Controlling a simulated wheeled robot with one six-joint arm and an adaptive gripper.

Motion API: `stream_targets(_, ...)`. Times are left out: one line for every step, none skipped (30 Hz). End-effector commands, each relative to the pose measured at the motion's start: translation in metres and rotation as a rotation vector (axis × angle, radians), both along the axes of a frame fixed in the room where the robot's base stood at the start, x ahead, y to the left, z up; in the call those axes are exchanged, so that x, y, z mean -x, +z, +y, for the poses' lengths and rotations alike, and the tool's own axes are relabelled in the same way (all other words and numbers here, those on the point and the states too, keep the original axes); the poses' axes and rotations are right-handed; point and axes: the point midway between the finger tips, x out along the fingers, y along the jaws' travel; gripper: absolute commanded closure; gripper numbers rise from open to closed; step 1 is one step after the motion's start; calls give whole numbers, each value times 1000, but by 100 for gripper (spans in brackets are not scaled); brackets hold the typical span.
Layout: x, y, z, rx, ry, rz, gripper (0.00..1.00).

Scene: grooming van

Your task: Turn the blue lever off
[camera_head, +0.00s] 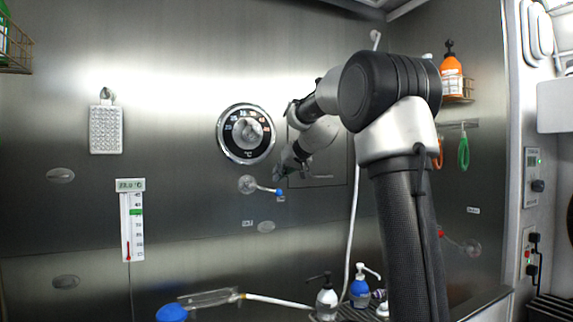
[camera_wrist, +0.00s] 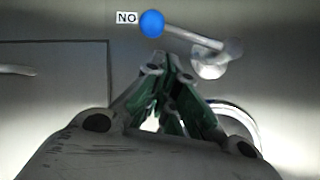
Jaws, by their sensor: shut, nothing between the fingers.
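The blue lever (camera_head: 263,188) is on the steel wall, below a round dial. Its round mount is at the left and its blue ball tip points right, tilted slightly down. The wrist view, turned upside down, shows the blue ball (camera_wrist: 152,23), the metal rod and the mount (camera_wrist: 210,62). A small label (camera_wrist: 127,18) beside the ball reads "NO" in that picture, which is "ON" inverted. My gripper (camera_head: 280,175) is just above the ball tip in the head view. In the wrist view its fingers (camera_wrist: 167,62) are shut and empty, close to the lever; contact cannot be told.
The temperature dial (camera_head: 246,133) is above the lever. A second label (camera_head: 247,223) is below the mount. A white hose (camera_head: 352,210) hangs to the right. A red-tipped lever (camera_head: 455,242) is farther right, past my arm. Bottles (camera_head: 327,300) stand below.

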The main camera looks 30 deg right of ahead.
Motion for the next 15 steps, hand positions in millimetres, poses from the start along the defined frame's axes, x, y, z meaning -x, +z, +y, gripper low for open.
stream_targets(-1,-6,2,1,0,-1,100)
stream_targets(-1,-9,3,1,-1,-1,100)
stream_targets(-2,-12,3,1,-1,-1,100)
stream_targets(-3,-15,4,1,-1,-2,100)
stream_targets(-3,-16,4,1,-1,-2,100)
stream_targets(-3,-18,5,1,-1,-3,100)
stream_targets(-4,-20,5,1,-1,-3,100)
stream_targets(-4,-20,6,1,-1,-3,100)
stream_targets(-4,-21,6,1,-1,-3,100)
stream_targets(-4,-22,6,1,-1,-3,100)
stream_targets(-4,-22,6,1,-1,-3,100)
stream_targets(-4,-22,6,1,-1,-3,100)
stream_targets(-4,-22,6,1,-1,-3,100)
stream_targets(-4,-22,6,1,-1,-3,100)
stream_targets(-4,-21,6,1,-1,-3,100)
